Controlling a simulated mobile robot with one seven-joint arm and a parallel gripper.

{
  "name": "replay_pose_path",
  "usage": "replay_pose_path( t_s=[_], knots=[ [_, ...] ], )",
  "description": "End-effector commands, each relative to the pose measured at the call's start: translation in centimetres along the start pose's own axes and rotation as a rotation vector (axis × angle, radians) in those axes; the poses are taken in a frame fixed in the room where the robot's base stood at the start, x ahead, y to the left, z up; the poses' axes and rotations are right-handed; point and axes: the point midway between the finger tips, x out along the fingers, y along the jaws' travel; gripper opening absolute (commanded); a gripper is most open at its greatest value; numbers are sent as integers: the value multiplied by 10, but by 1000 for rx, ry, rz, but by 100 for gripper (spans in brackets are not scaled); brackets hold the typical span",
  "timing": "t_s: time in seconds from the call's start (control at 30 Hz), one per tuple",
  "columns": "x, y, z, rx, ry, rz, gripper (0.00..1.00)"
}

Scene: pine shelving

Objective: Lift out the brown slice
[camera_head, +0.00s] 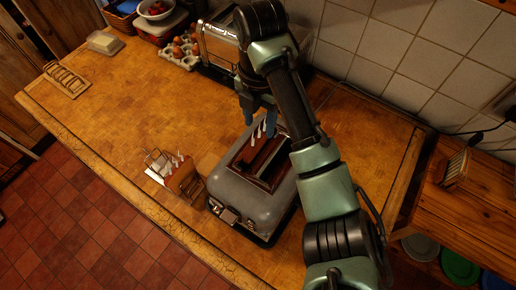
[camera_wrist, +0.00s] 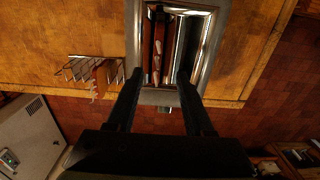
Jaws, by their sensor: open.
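A grey metal toaster (camera_head: 236,185) stands on the wooden worktop, and it also shows in the wrist view (camera_wrist: 133,45). A brown slice (camera_wrist: 158,48) with pale marks sits upright in its left slot in the wrist view. The other slot looks dark, and I cannot tell whether it holds anything. My gripper (camera_head: 259,120) is above the far end of the toaster's top in the head view. In the wrist view its two fingers (camera_wrist: 160,78) are apart, on either side of the toaster's near end, with nothing between them that I can see held.
A wire rack (camera_head: 157,163) with a brown slice (camera_head: 182,177) in it stands left of the toaster. A shiny metal appliance (camera_head: 216,45) and eggs (camera_head: 180,52) are at the back, near the tiled wall. The worktop's left part is mostly clear.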

Motion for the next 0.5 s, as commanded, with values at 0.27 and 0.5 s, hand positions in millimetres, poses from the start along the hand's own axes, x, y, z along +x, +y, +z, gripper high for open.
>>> replay_pose_path(
  t_s=[0.27,0.5],
  knots=[
    [31,1,0,1,0,1,52],
    [60,4,0,0,3,-1,52]
  ],
)
